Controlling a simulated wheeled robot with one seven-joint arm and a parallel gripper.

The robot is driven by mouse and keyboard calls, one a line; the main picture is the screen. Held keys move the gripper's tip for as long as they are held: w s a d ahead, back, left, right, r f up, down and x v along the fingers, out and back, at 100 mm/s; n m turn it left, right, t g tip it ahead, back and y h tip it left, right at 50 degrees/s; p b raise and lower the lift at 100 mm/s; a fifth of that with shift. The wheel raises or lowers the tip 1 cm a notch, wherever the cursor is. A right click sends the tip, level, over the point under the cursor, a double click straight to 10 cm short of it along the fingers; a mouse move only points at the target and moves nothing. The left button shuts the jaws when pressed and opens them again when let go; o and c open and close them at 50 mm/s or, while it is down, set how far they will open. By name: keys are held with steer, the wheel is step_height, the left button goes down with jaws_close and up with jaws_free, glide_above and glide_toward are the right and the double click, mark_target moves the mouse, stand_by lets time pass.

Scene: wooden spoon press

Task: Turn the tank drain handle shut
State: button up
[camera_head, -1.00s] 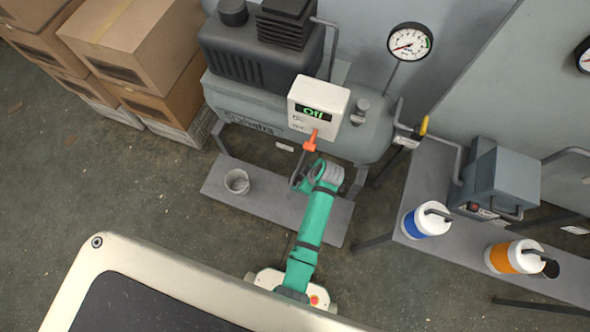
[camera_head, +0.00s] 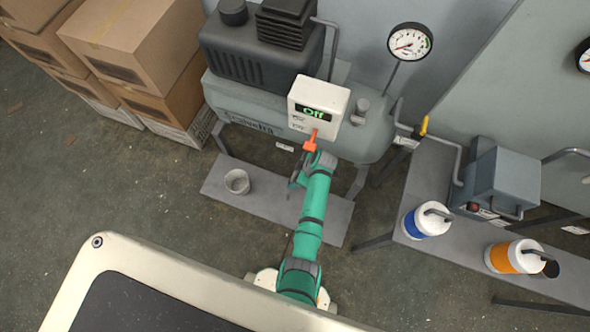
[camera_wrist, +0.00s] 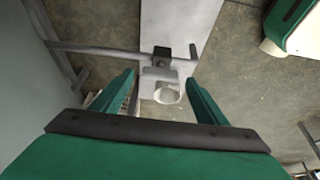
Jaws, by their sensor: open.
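My gripper (camera_wrist: 158,78) is open, its two green fingers apart with nothing held between them. In the head view the gripper (camera_head: 295,181) is partly hidden by my wrist, low in front of the grey tank (camera_head: 370,140). In the wrist view a small grey fitting with a black block (camera_wrist: 162,52) shows just beyond and between the fingertips, apart from them. It may be the drain valve, but I cannot tell its handle's position. A small label (camera_head: 284,146) hangs below the tank. A cup (camera_wrist: 167,94) shows behind the fitting; in the head view it stands on the low board (camera_head: 325,213).
The control box (camera_head: 318,105) reads Off, with an orange lever (camera_head: 310,143) below it. A yellow handle (camera_head: 424,126) is on the pipe at right. Cartons (camera_head: 140,50) stand at left. A bench (camera_head: 400,195) with two bottles is at right.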

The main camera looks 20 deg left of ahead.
steer(key=shift+a+f, duration=0.25)
steer(key=shift+f, duration=0.4)
steer(key=c, duration=1.1)
steer(key=shift+o, duration=0.2)
